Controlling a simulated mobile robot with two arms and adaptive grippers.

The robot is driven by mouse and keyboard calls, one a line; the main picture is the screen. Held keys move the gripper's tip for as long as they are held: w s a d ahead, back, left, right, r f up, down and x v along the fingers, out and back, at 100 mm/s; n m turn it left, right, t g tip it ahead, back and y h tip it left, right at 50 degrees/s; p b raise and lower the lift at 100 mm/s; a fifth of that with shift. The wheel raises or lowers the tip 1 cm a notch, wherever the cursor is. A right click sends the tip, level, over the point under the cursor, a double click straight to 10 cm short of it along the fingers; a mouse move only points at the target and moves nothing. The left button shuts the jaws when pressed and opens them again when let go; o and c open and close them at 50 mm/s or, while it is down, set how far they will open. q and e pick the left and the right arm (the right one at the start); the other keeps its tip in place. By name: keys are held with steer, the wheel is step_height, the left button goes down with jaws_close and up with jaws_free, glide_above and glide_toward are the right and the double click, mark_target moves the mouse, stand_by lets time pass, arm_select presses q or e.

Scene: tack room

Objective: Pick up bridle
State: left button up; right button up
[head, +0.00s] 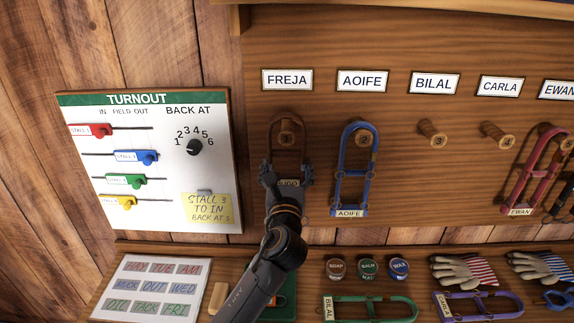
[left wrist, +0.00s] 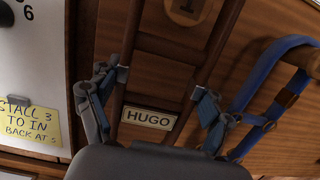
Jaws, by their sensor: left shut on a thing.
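A brown bridle (head: 288,139) with a HUGO tag hangs on peg 1 under the FREJA sign (head: 287,80). In the left wrist view its two straps run upward above the HUGO tag (left wrist: 150,119). My left gripper (head: 287,179) is shut on this brown bridle at its lower part, with a finger at each side strap. The gripper also shows in the left wrist view (left wrist: 162,92). My right gripper is not in view.
A blue bridle (head: 343,168) tagged AOIFE hangs close to the right on peg 2. Pegs 3 (head: 438,140) and 4 (head: 497,140) are bare. A red bridle (head: 533,170) hangs farther right. Green (head: 372,299) and purple (head: 480,294) bridles lie below. The turnout board (head: 150,212) stands left.

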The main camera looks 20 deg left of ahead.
arm_select(q)
steer(key=r+b+v, duration=0.1)
steer(key=r+v, duration=0.1)
steer(key=v, duration=1.2)
steer(key=shift+s+r+b, duration=0.15)
steer(key=shift+s+b, duration=0.2)
steer(key=shift+b, duration=0.05)
steer(key=shift+d, duration=0.1)
